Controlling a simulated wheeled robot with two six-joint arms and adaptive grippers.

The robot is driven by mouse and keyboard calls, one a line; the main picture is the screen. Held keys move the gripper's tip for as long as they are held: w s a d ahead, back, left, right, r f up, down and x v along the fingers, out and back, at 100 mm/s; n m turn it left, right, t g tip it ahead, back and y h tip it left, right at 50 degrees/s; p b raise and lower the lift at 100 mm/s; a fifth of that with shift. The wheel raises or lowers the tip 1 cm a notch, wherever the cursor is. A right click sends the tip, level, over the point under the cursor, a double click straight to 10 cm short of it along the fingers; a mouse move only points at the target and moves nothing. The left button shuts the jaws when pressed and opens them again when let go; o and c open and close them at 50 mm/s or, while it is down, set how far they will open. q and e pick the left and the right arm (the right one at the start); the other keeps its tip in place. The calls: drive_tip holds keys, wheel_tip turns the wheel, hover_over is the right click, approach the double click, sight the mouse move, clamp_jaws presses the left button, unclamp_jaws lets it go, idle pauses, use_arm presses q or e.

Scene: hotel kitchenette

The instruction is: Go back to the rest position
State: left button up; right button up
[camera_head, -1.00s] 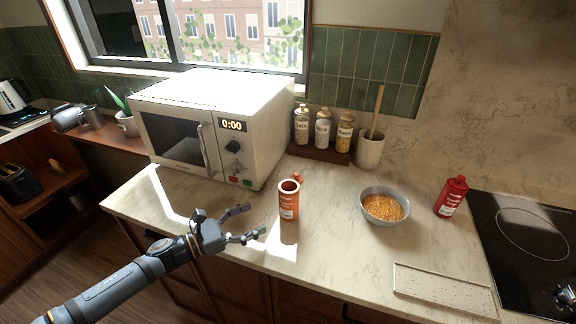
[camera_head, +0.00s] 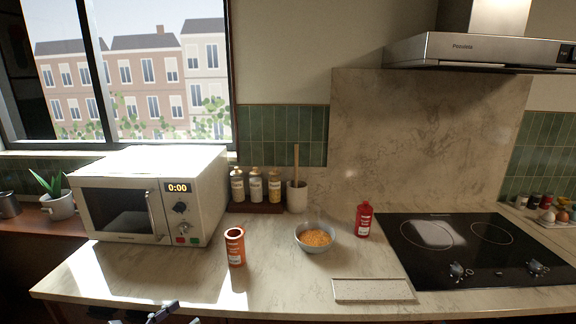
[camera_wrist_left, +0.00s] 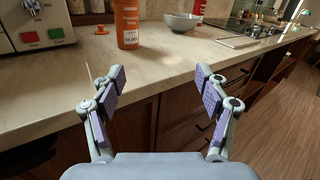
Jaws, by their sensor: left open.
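My left gripper (camera_wrist_left: 158,95) is open and empty in the left wrist view, with its two purple-padded fingers apart in front of the counter edge. In the head view only its fingertips (camera_head: 172,316) show at the bottom edge. An orange canister (camera_head: 235,247) stands upright and open-topped on the counter, apart from the gripper; it also shows in the left wrist view (camera_wrist_left: 129,22). A grey bowl (camera_head: 301,243) of orange grains stands to its right. My right gripper is not in view.
A white microwave (camera_head: 150,165) stands on the left. Several spice jars (camera_head: 256,188), a utensil pot (camera_head: 297,197), a red bottle (camera_head: 363,219), a speckled board (camera_head: 372,289) and a black cooktop (camera_head: 450,245) occupy the counter. The counter's front left is clear.

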use_arm(q)
drive_tip(key=s+a+f+n+g+y, duration=0.2)
drive_tip(key=f+n+y, duration=0.35)
drive_tip(key=n, duration=0.85)
drive_tip(key=s+a+f+n+g+y, duration=0.15)
drive_tip(key=f+n+y, duration=0.4)
drive_tip(key=n, duration=0.85)
drive_tip(key=s+d+f+n+g, duration=0.1)
drive_tip(key=s+d+n+g, duration=0.1)
drive_tip(key=s+n+g, duration=0.35)
drive_tip(key=s+d+f+n+g, duration=0.2)
drive_tip(key=s+d+n, duration=0.1)
drive_tip(key=s+n, duration=0.5)
drive_tip(key=s+a+f+g, duration=0.1)
drive_tip(key=a+f, duration=0.1)
drive_tip(key=f, duration=1.1)
drive_tip(key=s+a+f, duration=0.1)
drive_tip(key=s+f, duration=0.1)
drive_tip(key=f, duration=1.1)
drive_tip(key=s+a+f+g, duration=0.1)
drive_tip(key=s+f, duration=1.5)
drive_tip(key=s, duration=0.2)
drive_tip(key=shift+a+y, duration=0.2)
drive_tip(key=shift+y, duration=0.1)
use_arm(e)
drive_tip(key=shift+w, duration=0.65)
use_arm(q)
drive_tip(key=shift+s, duration=0.1)
